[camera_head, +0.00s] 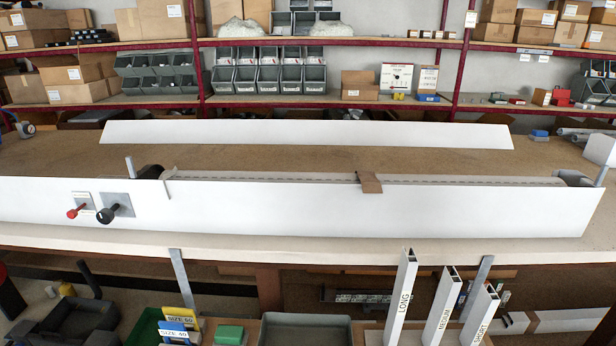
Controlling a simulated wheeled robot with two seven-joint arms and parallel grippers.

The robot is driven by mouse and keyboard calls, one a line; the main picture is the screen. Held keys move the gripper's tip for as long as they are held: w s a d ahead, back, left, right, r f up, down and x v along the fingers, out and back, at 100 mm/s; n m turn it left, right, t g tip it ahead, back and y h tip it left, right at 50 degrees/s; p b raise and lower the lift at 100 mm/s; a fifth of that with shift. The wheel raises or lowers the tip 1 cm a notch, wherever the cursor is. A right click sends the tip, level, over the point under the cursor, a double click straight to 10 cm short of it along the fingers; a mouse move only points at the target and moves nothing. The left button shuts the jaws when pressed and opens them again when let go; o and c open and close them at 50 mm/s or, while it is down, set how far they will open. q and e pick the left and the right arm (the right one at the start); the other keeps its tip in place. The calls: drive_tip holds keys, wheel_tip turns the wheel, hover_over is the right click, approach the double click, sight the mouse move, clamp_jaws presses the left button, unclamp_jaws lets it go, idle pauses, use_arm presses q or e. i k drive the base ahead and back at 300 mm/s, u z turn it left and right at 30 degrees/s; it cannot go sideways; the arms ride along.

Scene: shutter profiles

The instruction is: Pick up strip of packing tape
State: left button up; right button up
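A short brown strip of packing tape (369,182) hangs over the top edge of the long white front panel (300,213), right of the middle. Its upper end reaches back toward the dashed slot behind the panel. Its lower part lies flat against the panel's front. Neither of my grippers shows in the head view, and nothing is touching the tape.
A red knob (73,212) and a black knob (107,215) stick out of the panel's left part. Upright profiles marked LONG (401,300), MEDIUM (441,310) and SHORT (480,318) stand in front. A white board (300,134) is behind. Shelves hold boxes and bins.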

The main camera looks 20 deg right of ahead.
sight(371, 184)
drive_tip(key=u, duration=0.75)
drive_tip(key=i, duration=1.1)
drive_tip(key=z, duration=0.85)
